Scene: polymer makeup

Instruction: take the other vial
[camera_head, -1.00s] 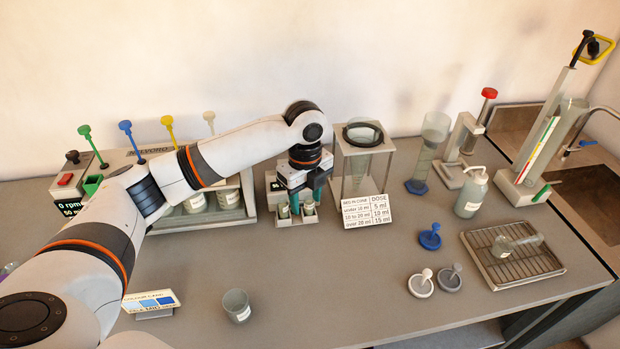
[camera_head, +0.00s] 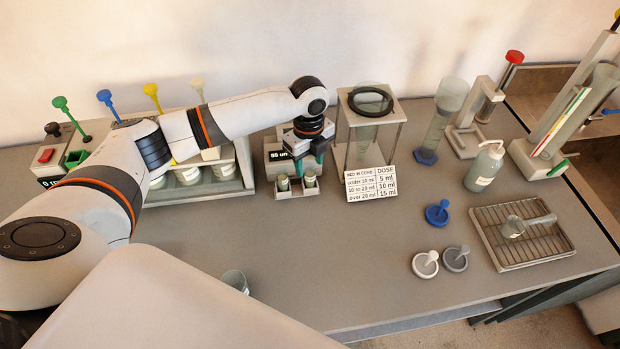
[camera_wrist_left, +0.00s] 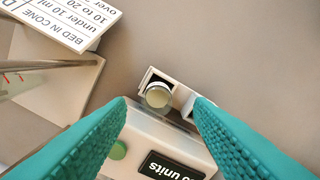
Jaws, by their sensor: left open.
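Two small vials stand in the holders at the front of a grey device with a "units" display (camera_head: 278,155). One is the left vial (camera_head: 283,184); the other is the right vial (camera_head: 309,179). My left gripper (camera_head: 309,162) points down over the device, at the right vial. In the left wrist view, the open teal fingers (camera_wrist_left: 158,104) lie either side of one round-topped vial (camera_wrist_left: 157,95) in its slot. I cannot tell how far above it they are. A finger partly hides the neighbouring slot. My right gripper is not in view.
A dose card (camera_head: 372,184) and a stand with a black ring (camera_head: 371,100) are close on the right. A wash bottle (camera_head: 484,167), stoppers and a wire rack (camera_head: 525,258) lie further right. A cup (camera_head: 235,281) is at the front. The middle bench is clear.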

